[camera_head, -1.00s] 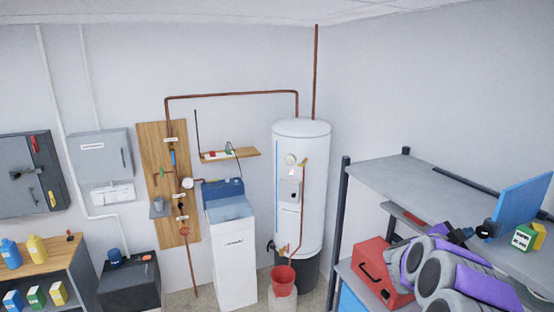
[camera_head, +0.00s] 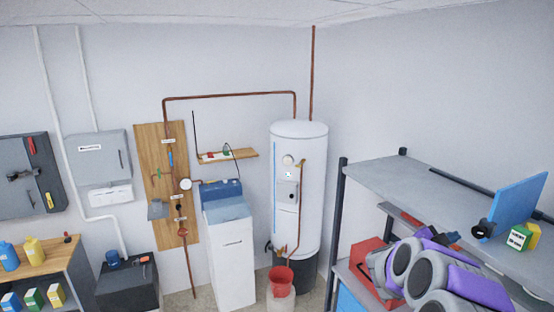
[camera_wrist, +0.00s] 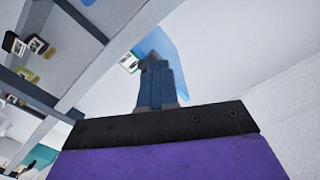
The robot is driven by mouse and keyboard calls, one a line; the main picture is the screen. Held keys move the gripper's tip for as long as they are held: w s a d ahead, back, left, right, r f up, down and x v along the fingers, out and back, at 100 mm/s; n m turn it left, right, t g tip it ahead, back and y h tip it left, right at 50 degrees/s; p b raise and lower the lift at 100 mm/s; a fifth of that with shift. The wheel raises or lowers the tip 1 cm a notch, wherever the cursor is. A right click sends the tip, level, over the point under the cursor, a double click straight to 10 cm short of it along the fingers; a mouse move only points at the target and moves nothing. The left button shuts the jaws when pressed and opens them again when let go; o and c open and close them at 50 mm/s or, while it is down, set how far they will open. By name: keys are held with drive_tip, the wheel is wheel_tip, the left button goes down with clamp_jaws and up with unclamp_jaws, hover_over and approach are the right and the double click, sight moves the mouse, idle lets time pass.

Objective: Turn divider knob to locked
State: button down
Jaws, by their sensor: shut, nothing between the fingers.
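The blue divider panel (camera_head: 521,205) stands upright and slanted on the grey shelf at the right. Its dark round knob (camera_head: 484,229) is at the panel's lower left; its exact setting is too small to read. In the wrist view the blue panel (camera_wrist: 181,45) shows beyond my gripper (camera_wrist: 154,60), and the knob cannot be made out there. My gripper is shut and empty, its fingers together and pointing towards the panel. In the head view my gripper (camera_head: 447,238) is low at the shelf's front edge, left of the knob and apart from it.
The shelf top (camera_head: 410,182) is mostly bare. A green and white box (camera_head: 519,237) and a yellow box stand right beside the panel. A red case (camera_head: 372,262) sits on the lower shelf, close to my arm. A dark shelf post (camera_head: 338,215) rises at the left.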

sight(481, 231)
drive_tip(key=shift+v, duration=1.1)
drive_tip(key=shift+w+d+f+m+b, duration=0.1)
drive_tip(key=shift+w+d+m+b, duration=0.15)
drive_tip(key=shift+d+m, duration=0.8)
drive_tip(key=shift+w+d+m+b, duration=0.25)
drive_tip(key=shift+d+m+b, duration=0.05)
drive_tip(key=shift+d+m, duration=0.7)
drive_tip(key=shift+w+d+f+m+b, duration=0.1)
drive_tip(key=shift+w+d+m+b, duration=0.15)
drive_tip(key=shift+d+m, duration=0.75)
drive_tip(key=shift+s+r, duration=0.15)
drive_tip(key=shift+r, duration=0.1)
